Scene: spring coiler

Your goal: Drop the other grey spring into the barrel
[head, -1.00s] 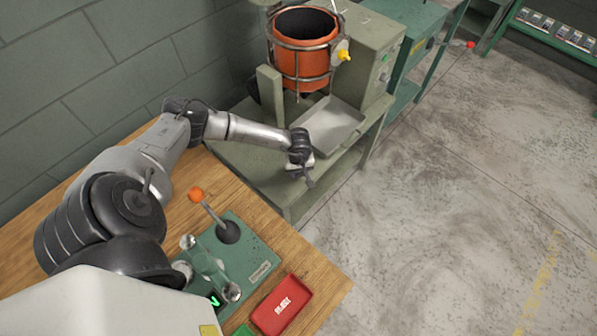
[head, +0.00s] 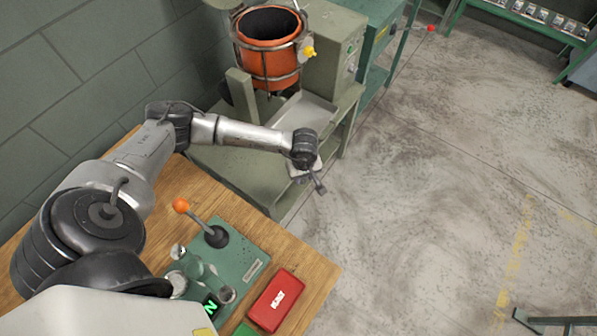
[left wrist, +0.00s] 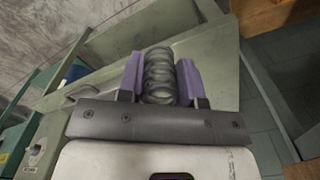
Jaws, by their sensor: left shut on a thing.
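The orange barrel (head: 267,64) sits in a metal ring frame at the top of the head view, its dark mouth facing up. My left gripper (head: 319,185) is at the end of the outstretched arm, in front of and below the barrel, near the front edge of the green stand. In the left wrist view its purple fingers are shut on a grey coiled spring (left wrist: 160,75). My right gripper is in neither view.
A metal tray (head: 306,112) lies on the green stand (head: 235,170) below the barrel. Open floor (head: 430,190) lies to the right.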

